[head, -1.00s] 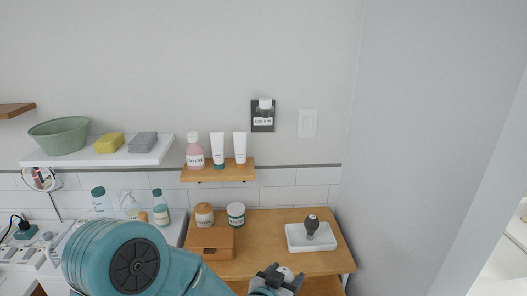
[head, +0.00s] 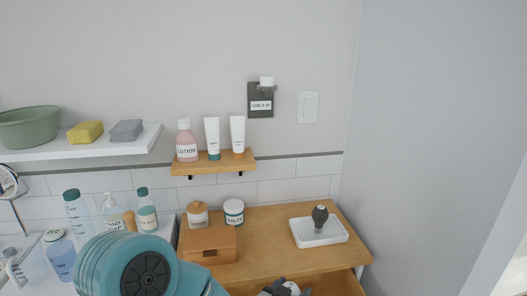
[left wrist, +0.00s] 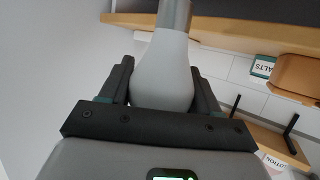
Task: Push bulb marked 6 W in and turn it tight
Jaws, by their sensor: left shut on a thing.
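My left gripper (head: 280,288) is at the bottom edge of the head view, partly cut off. In the left wrist view its two dark fingers (left wrist: 165,85) are shut on a white bulb (left wrist: 163,72), with the bulb's metal base pointing away from the gripper. No wattage mark is readable on it. A dark wall plate (head: 258,92) with a white holder (head: 267,82) at its top and a label (head: 261,105) that seems to read "USE 6 W" is on the wall, well above the gripper. A dark grey bulb (head: 320,215) stands in a white tray (head: 325,238). My right gripper is not in view.
The wooden cabinet top (head: 275,245) holds a brown box (head: 209,245) and a salts jar (head: 234,211). A small shelf (head: 214,164) with lotion and tubes juts out left of the plate. A wall switch (head: 308,107) is to its right. The wall around the plate is clear.

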